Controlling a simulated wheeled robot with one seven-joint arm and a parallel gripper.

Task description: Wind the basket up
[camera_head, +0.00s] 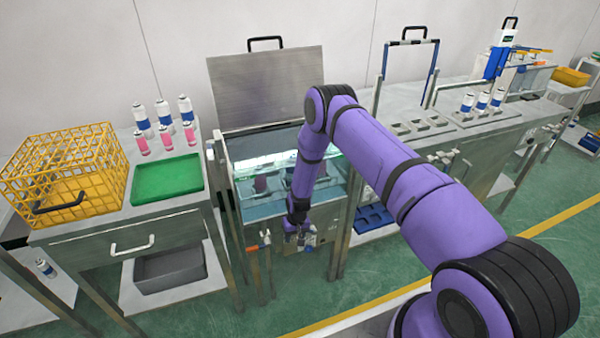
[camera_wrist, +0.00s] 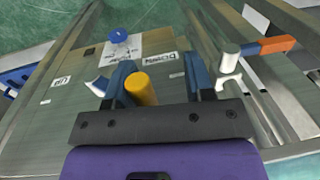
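The open water bath (camera_head: 237,190) stands left of centre in the head view, its steel lid raised. Inside, under blue-tinted water, pink shapes and a dark frame show, which may be the basket; its outline is unclear. My gripper (camera_head: 298,228) is low at the bath's front panel. In the wrist view my gripper (camera_wrist: 158,88) has its two blue fingers apart. A yellow cylindrical grip (camera_wrist: 140,88) sits between them, close to the left finger, with a gap to the right finger. Whether it touches the left finger I cannot tell.
A blue knob (camera_wrist: 118,36) on a labelled panel and an orange-handled valve (camera_wrist: 275,45) are near my gripper. A yellow wire crate (camera_head: 70,165) and a green tray (camera_head: 166,180) stand on the left table. A steel bench (camera_head: 470,130) stands right of the bath.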

